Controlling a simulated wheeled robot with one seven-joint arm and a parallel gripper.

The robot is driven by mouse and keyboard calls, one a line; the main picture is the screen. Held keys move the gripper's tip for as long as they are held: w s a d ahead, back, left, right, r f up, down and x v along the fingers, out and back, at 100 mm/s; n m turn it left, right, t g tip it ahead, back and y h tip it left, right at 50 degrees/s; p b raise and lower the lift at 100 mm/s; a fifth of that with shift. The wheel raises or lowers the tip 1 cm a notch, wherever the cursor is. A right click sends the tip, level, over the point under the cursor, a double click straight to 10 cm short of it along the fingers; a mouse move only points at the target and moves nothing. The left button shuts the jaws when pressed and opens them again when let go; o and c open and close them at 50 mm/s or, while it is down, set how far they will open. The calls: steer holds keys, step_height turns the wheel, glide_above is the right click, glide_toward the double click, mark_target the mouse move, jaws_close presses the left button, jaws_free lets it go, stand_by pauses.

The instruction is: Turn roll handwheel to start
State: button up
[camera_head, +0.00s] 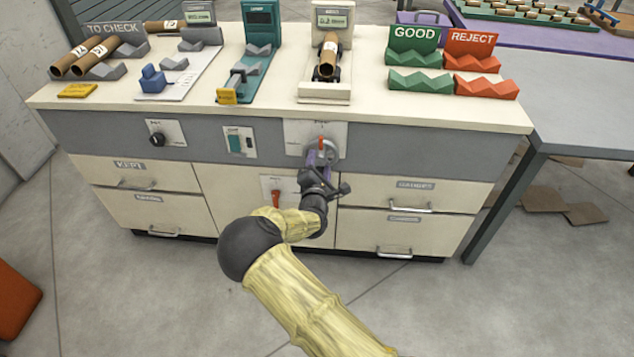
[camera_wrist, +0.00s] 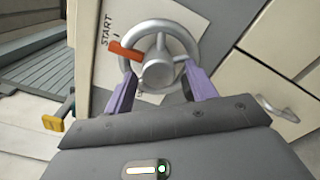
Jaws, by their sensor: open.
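The roll handwheel (camera_wrist: 157,68) is a grey ring with spokes and a round hub, on a white plate on the cabinet front. In the wrist view an orange-red pointer or grip (camera_wrist: 126,50) lies across its left side, below the START label (camera_wrist: 107,30). My gripper (camera_wrist: 156,84) is open, with its purple fingers on either side of the wheel's lower part; I cannot tell whether they touch the rim. In the head view the handwheel (camera_head: 326,150) is partly hidden behind my gripper (camera_head: 321,154).
The cabinet has a black knob (camera_head: 158,138), a green switch (camera_head: 236,143) and a red lever (camera_head: 276,198) on its front. Drawers with metal handles (camera_head: 412,208) lie below. The worktop (camera_head: 385,107) holds cardboard tubes, gauges and GOOD and REJECT racks. The left floor is mostly clear.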

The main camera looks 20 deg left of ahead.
steer(key=p+v, duration=0.1)
steer(key=v, duration=1.6)
steer(key=shift+d, duration=0.15)
steer(key=w+d+f+m+g+h, duration=0.1)
steer(key=d+m+g+h, duration=0.25)
steer(key=d+m, duration=0.45)
steer(key=w+d+m+g+h, duration=0.2)
steer(key=d+m+g, duration=0.3)
steer(key=d+m, duration=0.3)
steer(key=s+d+r+m+g+y, duration=0.1)
steer(key=s+d+r+m+g, duration=0.2)
steer(key=s+d+r+m, duration=0.45)
steer(key=s+d+r+m+g+y, duration=0.1)
steer(key=s+d+r+m+g, duration=0.35)
steer(key=s+d, duration=0.5)
step_height(320, 180, up, 23)
steer(key=w+d+t+p, duration=0.1)
steer(key=p, duration=2.2)
steer(key=shift+w+d, duration=0.3)
steer(key=shift+d, duration=0.05)
